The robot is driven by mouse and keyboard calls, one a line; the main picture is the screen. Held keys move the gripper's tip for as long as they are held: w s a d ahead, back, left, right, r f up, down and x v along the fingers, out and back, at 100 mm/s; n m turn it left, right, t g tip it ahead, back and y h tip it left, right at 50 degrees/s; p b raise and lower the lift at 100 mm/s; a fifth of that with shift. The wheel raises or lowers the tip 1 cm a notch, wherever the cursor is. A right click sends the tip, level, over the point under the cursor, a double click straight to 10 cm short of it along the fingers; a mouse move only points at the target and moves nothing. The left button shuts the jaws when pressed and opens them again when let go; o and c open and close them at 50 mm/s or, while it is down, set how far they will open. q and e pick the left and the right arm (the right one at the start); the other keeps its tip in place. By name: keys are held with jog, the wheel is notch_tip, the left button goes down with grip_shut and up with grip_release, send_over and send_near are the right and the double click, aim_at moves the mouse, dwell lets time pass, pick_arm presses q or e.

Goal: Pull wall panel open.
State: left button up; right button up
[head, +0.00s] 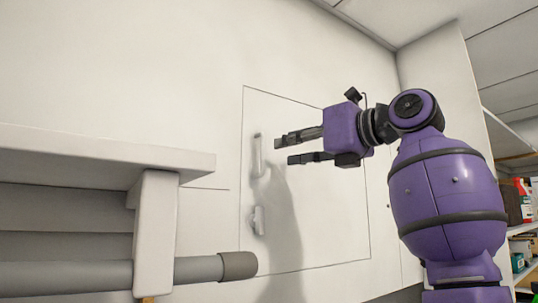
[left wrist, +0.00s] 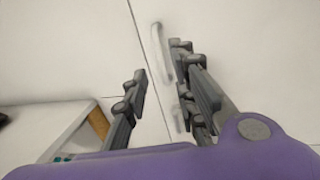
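The wall panel (head: 330,235) is a pale rectangle outlined by thin seams in the white wall, and it lies flush as far as I can see. A light upright bar handle (head: 257,155) is near its left edge, with a second small light fitting (head: 258,221) below. My left gripper (head: 282,150) is open and empty, its fingers pointing left toward the upper handle, apart from it. In the left wrist view the fingers (left wrist: 160,70) are spread, and the handle (left wrist: 158,50) shows beyond them, nearer the right finger. My right gripper is not in view.
A white shelf (head: 95,150) with a grey rail (head: 100,275) below juts in at lower left. Shelving with bottles and boxes (head: 522,200) stands at the far right. The wall between is clear.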

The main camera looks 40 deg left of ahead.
aim_at(263, 149)
pick_arm(q)
jog(key=a, duration=0.2)
jog(key=a+p, duration=0.1)
jog(key=a, duration=0.3)
jog(key=shift+a+r, duration=0.25)
jog(key=shift+r, duration=0.1)
jog(key=shift+w+a, duration=0.1)
jog(key=shift+a, duration=0.35)
jog(key=shift+w+f, duration=0.1)
grip_shut()
